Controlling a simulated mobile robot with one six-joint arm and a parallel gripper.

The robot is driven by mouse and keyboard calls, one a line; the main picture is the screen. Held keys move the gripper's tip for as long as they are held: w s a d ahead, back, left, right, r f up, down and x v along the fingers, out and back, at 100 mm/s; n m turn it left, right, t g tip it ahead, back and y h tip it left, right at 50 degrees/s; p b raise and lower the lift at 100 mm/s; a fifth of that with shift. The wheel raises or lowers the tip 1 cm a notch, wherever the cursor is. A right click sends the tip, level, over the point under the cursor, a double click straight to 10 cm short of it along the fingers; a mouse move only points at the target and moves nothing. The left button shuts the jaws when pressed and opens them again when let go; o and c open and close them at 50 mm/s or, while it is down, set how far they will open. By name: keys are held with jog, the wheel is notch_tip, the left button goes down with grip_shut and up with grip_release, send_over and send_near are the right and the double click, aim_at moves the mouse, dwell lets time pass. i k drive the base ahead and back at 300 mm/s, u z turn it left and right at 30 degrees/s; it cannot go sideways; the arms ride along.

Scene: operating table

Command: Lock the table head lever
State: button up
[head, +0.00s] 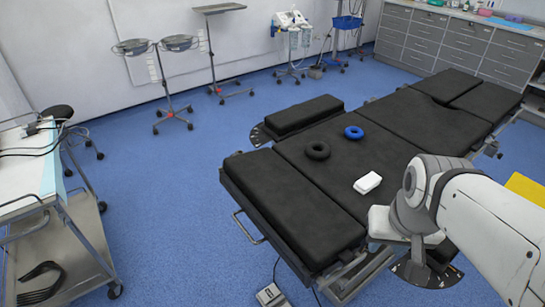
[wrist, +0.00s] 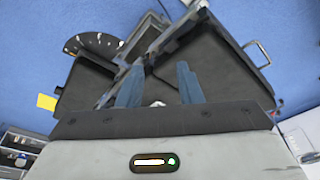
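The operating table (head: 390,130) has black pads and stands across the middle and right of the head view. I cannot single out the head lever for certain in either view. My gripper (wrist: 160,66) shows two blue fingers, apart, with nothing clearly held between them. The fingers point toward the rail and pads; I cannot tell whether they touch. In the head view my gripper is hidden by my arm at the table's right side.
A perforated fan-shaped plate (wrist: 95,44) and a metal loop handle (wrist: 258,52) flank the rail.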

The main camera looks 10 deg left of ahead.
aim_at(343, 280)
jog(key=z, duration=1.4)
jog(key=k, duration=1.6)
jog(key=u, duration=1)
jog(key=i, duration=1)
jog(key=u, duration=0.05)
